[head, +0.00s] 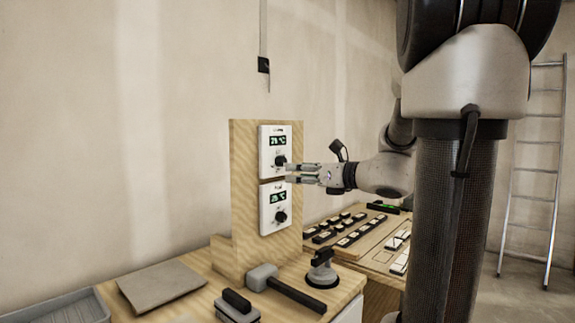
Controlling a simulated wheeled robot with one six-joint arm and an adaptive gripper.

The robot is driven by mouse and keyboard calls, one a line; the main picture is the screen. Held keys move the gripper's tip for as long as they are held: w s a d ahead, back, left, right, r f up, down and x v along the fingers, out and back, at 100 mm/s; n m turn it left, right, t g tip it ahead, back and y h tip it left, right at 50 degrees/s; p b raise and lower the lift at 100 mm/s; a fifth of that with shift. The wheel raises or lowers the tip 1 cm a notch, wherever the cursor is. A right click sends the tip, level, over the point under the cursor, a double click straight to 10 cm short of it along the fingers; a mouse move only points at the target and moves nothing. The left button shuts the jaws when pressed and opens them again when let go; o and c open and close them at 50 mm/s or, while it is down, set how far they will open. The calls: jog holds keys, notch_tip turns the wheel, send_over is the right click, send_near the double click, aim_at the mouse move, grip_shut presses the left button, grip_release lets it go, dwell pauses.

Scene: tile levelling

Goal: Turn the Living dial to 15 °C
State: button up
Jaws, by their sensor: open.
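Two white thermostat panels are mounted one above the other on an upright wooden board (241,190). The upper panel (265,152) has a small green-lit display (278,141) and a black dial (280,161). The lower panel (266,205) has a similar display and a black dial (281,216). The names and display figures are too small to read surely, so I cannot tell which panel is Living. My gripper (289,174) is open, its fingers pointing left, close to and just below right of the upper dial. I cannot tell whether it touches the panel.
On the bench below are a mallet (262,276), a suction lifter (322,268), a dark-handled block (237,305), a grey tile (161,285) and a grey tray (60,309). A ladder (535,170) leans at the wall.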

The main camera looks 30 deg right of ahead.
aim_at(284, 163)
jog(key=w, duration=0.3)
jog(key=w+r+m, duration=0.1)
jog(key=w, duration=0.2)
jog(key=w+m+t, duration=0.1)
jog(key=w, duration=0.2)
jog(key=shift+d+r+h, duration=0.15)
jog(key=shift+r+h, duration=0.1)
jog(key=shift+h, duration=0.15)
jog(key=shift+s, duration=0.1)
jog(key=c, duration=1)
